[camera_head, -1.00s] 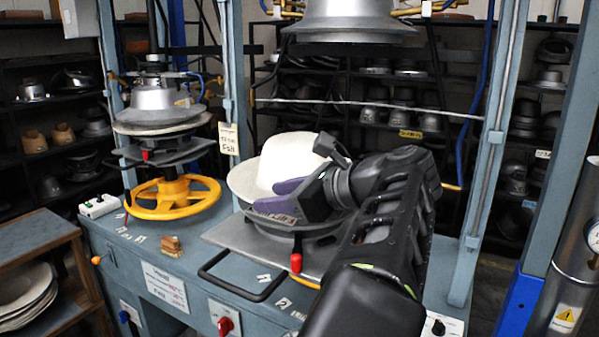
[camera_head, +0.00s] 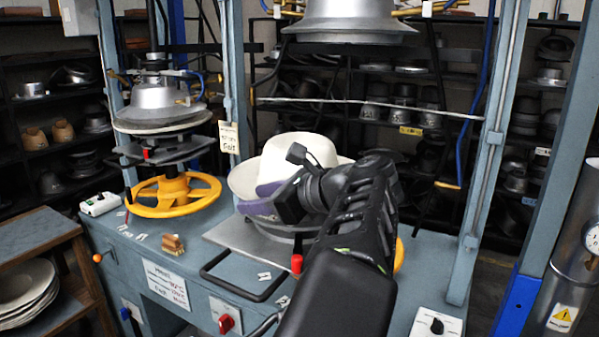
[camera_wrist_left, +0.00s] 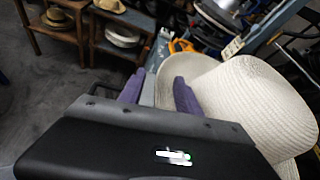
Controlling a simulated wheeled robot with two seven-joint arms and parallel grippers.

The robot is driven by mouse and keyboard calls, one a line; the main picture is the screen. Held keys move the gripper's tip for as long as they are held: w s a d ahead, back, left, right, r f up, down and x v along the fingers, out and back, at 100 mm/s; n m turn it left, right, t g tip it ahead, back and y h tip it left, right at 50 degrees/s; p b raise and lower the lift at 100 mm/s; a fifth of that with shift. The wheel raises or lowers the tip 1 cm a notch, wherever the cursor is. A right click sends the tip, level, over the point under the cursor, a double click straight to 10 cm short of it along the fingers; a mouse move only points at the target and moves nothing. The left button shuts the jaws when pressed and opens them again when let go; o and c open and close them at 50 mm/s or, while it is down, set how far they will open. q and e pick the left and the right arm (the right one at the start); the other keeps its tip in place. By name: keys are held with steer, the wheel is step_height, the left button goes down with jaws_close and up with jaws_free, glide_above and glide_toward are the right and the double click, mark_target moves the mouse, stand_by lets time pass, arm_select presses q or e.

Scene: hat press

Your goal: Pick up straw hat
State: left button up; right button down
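The cream straw hat (camera_head: 318,150) sits crown up on the lower plate of the right-hand press, its brim partly hidden by my arm in the head view. It fills the right side of the left wrist view (camera_wrist_left: 255,100). My left gripper (camera_head: 260,200) is at the hat's near left brim. In the left wrist view its purple fingers (camera_wrist_left: 158,92) are apart, with the brim edge showing behind and partly between them. I cannot tell whether they touch the brim. My right gripper is in neither view.
The metal press head (camera_head: 348,20) hangs above the hat. A yellow handwheel (camera_head: 174,197) belongs to the press on the left. A black loop handle (camera_head: 238,290) and a red-tipped lever (camera_head: 297,263) stand close in front. Blue-grey posts (camera_head: 497,150) flank the press.

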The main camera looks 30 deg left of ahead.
arm_select(q)
jaws_close()
stand_by(0.3)
stand_by(1.1)
